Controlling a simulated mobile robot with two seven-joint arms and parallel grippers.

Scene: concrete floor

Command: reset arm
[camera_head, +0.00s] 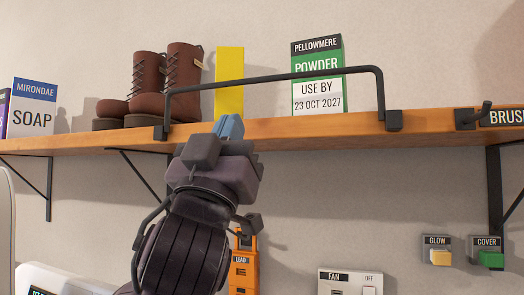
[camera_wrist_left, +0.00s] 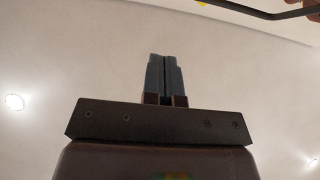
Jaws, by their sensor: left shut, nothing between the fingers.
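My left gripper (camera_head: 229,127) rises from the bottom of the head view, its tip at the front edge of the wooden shelf (camera_head: 283,132). I cannot tell whether it touches the shelf. In the left wrist view, my left gripper (camera_wrist_left: 165,72) has its two blue-grey fingers together, with nothing between them, against a plain pale background. My right gripper is not in either view.
A black rail (camera_head: 277,76) runs along the shelf front. On the shelf stand brown boots (camera_head: 183,80), a yellow block (camera_head: 229,80), a green-and-white powder box (camera_head: 318,80) and a soap box (camera_head: 33,108). Below are a fan switch (camera_head: 350,281) and glow (camera_head: 437,250) and cover (camera_head: 487,252) switches.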

